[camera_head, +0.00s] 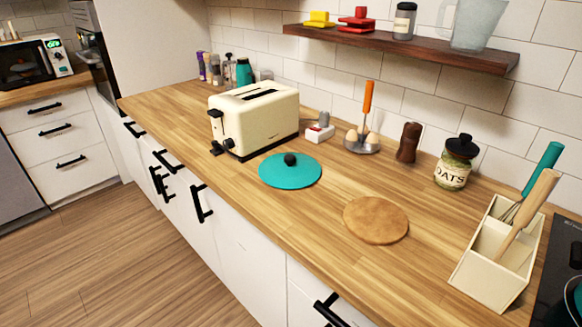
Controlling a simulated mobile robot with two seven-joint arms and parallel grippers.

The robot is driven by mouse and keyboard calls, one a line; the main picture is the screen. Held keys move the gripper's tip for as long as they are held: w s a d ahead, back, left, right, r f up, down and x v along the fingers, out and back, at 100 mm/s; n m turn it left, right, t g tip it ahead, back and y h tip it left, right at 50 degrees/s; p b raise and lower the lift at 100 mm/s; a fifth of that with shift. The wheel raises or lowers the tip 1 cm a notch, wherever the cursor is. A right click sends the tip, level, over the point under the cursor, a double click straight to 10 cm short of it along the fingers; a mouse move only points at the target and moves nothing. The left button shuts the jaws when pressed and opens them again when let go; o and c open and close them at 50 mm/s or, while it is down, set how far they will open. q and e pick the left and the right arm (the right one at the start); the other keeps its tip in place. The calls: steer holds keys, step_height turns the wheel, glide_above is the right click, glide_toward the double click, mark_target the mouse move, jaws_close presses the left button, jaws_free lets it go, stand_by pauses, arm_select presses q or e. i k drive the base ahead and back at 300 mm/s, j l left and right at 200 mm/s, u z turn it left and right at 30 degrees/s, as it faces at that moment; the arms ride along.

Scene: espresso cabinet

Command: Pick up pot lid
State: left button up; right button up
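The pot lid (290,172) is a flat teal disc with a round black knob (290,159) on top. It lies on the wooden counter, just in front of the cream toaster. No gripper is near it or touching it. Neither of my grippers shows in the head view.
The cream toaster (254,119) stands close behind the lid. A round wooden board (376,219) lies to the right. An egg holder (361,142), brown mill (408,142), oats jar (456,163) and utensil box (499,256) line the counter. A wooden shelf (400,46) hangs above. The counter's front edge is clear.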

mark_target(285, 170)
steer(key=z, duration=2.2)
steer(key=k+j, duration=0.1)
steer(key=j, duration=0.35)
steer(key=k+j, duration=0.1)
steer(key=j, duration=0.35)
steer(key=k+j+u, duration=0.1)
steer(key=j, duration=0.4)
steer(key=k+j, duration=0.1)
steer(key=j, duration=0.35)
